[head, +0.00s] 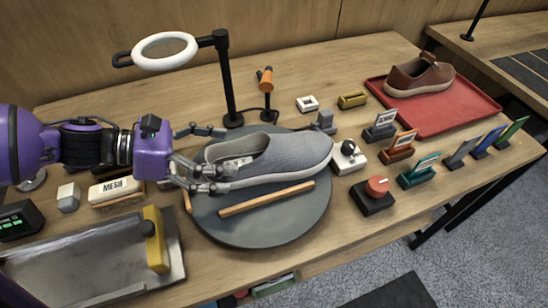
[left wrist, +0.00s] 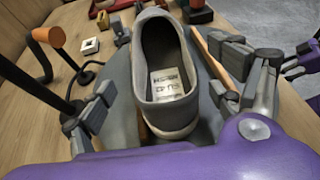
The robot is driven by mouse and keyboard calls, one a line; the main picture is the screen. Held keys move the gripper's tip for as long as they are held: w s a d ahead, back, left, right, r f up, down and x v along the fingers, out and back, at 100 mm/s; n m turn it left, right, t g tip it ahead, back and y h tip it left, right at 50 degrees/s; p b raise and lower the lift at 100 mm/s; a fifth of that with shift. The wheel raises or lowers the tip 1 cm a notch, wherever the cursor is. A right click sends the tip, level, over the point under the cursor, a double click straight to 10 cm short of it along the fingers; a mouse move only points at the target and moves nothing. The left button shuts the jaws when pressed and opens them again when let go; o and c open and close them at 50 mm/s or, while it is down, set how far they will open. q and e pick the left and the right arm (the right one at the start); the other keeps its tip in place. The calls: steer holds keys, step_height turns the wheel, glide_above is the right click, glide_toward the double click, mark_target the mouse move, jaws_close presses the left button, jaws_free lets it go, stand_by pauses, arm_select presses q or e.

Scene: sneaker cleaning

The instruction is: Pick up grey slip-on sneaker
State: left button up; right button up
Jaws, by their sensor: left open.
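The grey slip-on sneaker (head: 285,157) lies on a round dark grey turntable (head: 250,232), toe to the right and heel toward my left gripper (head: 207,160). The gripper is open, with one finger on each side of the heel. In the left wrist view, the sneaker's opening (left wrist: 165,55) and pale-rimmed heel lie between the spread fingers (left wrist: 165,90), and I see gaps beside the heel. A printed label shows inside the shoe. Purple and grey parts at the right edge of that view may belong to my right arm; its fingers are unclear.
A tan stick (head: 267,198) lies along the sneaker's near side. A black lamp post (head: 226,80) with a white ring stands behind. A red tray (head: 440,112) holds a brown shoe (head: 418,76). Small blocks and label stands crowd the right; a metal tray (head: 95,255) lies front left.

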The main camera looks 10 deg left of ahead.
mark_target(245, 155)
arm_select(q)
steer(key=shift+w+d+f+b, duration=0.15)
steer(key=shift+d+b, duration=0.2)
steer(key=shift+d, duration=0.15)
steer(key=shift+b+x, duration=0.7)
steer(key=shift+x, duration=0.15)
steer(key=shift+w+d+f, duration=0.15)
steer(key=shift+w+d, duration=0.1)
steer(key=shift+b+x, duration=0.7)
steer(key=shift+x, duration=0.1)
steer(key=shift+d, duration=0.15)
steer(key=shift+c, duration=1.2)
steer(key=c, duration=1.4)
steer(key=shift+w, duration=0.1)
